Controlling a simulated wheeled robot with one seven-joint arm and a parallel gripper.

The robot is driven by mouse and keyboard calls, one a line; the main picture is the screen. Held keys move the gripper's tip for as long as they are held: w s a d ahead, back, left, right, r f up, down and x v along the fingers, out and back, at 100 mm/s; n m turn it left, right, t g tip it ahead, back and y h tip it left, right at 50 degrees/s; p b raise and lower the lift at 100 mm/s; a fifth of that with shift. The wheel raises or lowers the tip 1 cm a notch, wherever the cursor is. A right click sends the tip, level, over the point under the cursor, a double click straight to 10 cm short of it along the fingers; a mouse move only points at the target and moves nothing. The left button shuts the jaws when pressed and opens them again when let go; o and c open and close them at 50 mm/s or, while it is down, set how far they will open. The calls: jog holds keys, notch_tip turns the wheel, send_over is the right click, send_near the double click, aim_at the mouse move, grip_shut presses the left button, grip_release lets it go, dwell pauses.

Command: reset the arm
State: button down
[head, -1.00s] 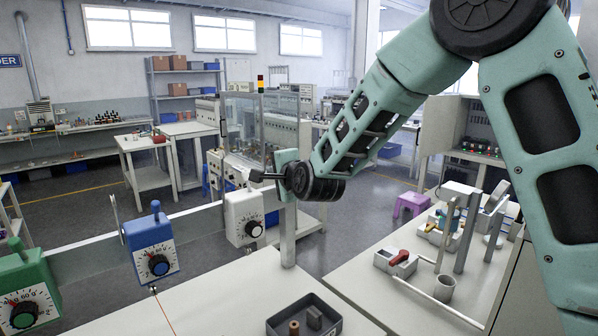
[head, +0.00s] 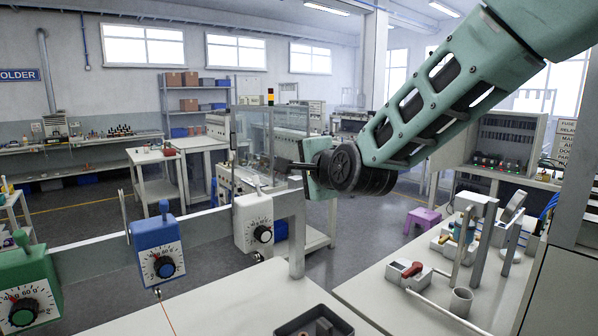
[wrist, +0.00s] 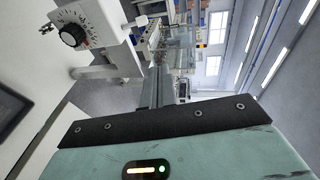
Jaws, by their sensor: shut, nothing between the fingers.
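My gripper (head: 292,164) is at the middle of the head view, in the air beside the white dial box, pointing left. Its dark fingers are together with nothing held. In the wrist view the shut fingers (wrist: 155,92) stretch away from the teal and black gripper body. My teal arm reaches in from the upper right of the head view.
A white dial box (head: 253,224), a blue one (head: 157,252) and a green one (head: 22,290) hang along a rail. A dark tray (head: 290,326) sits on the near table. A side bench (head: 385,310) holds a red-switch box (head: 405,274) and a cup (head: 460,301).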

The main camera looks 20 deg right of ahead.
dwell(0.4)
jog(key=s+a+f+n+g+y+b, duration=0.2)
jog(key=s+a+f+n+g, duration=0.5)
jog(key=s+a+f+n, duration=0.5)
jog(key=s+d+f+n+g+h+b, duration=0.1)
jog(key=s+f+n+g, duration=0.3)
jog(key=s, duration=0.8)
jog(key=s+d+f+n+g+h+b, duration=0.1)
jog(key=s+d+f+n+g+h, duration=0.1)
jog(key=s+f+n, duration=0.4)
jog(key=s+d+n+g, duration=0.1)
jog(key=s+g, duration=0.1)
jog(key=s, duration=0.3)
jog(key=shift+s+d+n, duration=0.2)
jog(key=shift+s+n, duration=0.15)
jog(key=shift+n, duration=0.05)
